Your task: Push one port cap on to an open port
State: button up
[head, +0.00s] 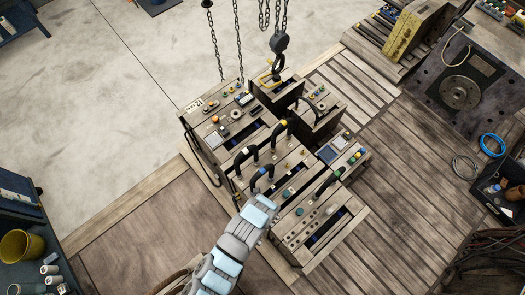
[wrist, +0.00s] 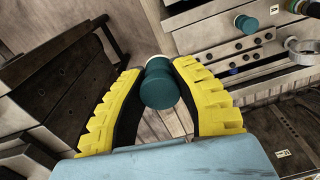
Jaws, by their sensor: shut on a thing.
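In the wrist view, my gripper (wrist: 157,66) has its yellow ribbed fingers closed on a teal port cap (wrist: 160,88). The cap sits between the fingertips with its wide end facing the camera; a paler narrow part shows beyond it. The held cap is apart from the mould face (wrist: 215,40). A similar teal cap (wrist: 246,24) sits on that face at upper right, and part of another shows at the top right edge. Small dark holes line the face; which are open ports I cannot tell. In the head view, my arm hides the fingers at the mould's near side.
The wooden-toned mould blocks (head: 220,125) carry black hoses, coloured fittings and caps. A crane hook (head: 280,42) on chains hangs over their far side. A round metal ring (wrist: 301,46) stands out at right in the wrist view. A blue cart (head: 20,220) is at left; bare floor lies beyond.

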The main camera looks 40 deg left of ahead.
jog(key=s+d+m, duration=0.2)
jog(key=s+d, duration=0.2)
jog(key=s, duration=0.3)
jog(key=shift+w+a+b, duration=2.1)
jog(key=shift+w+b, duration=0.1)
jog(key=shift+w, duration=4.25)
jog(key=shift+w+a+b, duration=2.05)
jog(key=shift+w+b, duration=0.2)
jog(key=shift+w, duration=4.15)
jog(key=shift+w+a+b, duration=2.1)
jog(key=shift+w+b, duration=0.1)
jog(key=shift+w, duration=4.25)
notch_tip(320, 180, down, 17)
jog(key=b, duration=1.4)
jog(key=shift+b, duration=0.35)
jog(key=shift+r, duration=0.1)
